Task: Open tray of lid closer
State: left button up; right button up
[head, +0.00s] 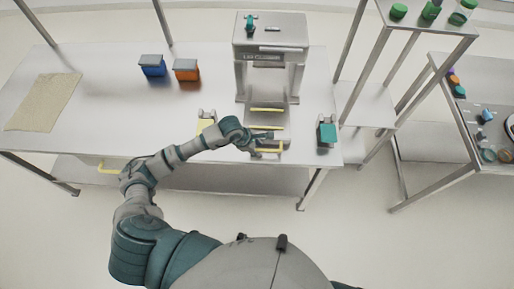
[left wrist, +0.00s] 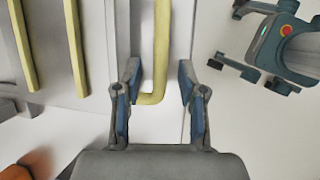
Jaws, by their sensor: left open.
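The lid closer (head: 270,55) is a tall grey metal machine at the back of the table, with its name on the front. Below it, several yellow bar handles lie one in front of another, the frontmost handle (head: 270,150) near the table's front edge. My left gripper (head: 268,139) is at this front handle. In the left wrist view the open fingers (left wrist: 158,72) stand on either side of a yellow handle (left wrist: 160,50), with gaps to both. How far the tray is out cannot be told. My right gripper does not show.
On the table (head: 110,110) stand a blue bin (head: 152,70) and an orange bin (head: 186,74), with a beige mat (head: 45,102) at left. A teal-topped device (head: 327,133) stands right of the handles. A shelf rack (head: 425,22) with green-capped jars is at right.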

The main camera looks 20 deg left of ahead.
pick_arm(q)
jog(key=v, duration=1.2)
jog(key=shift+f, duration=0.1)
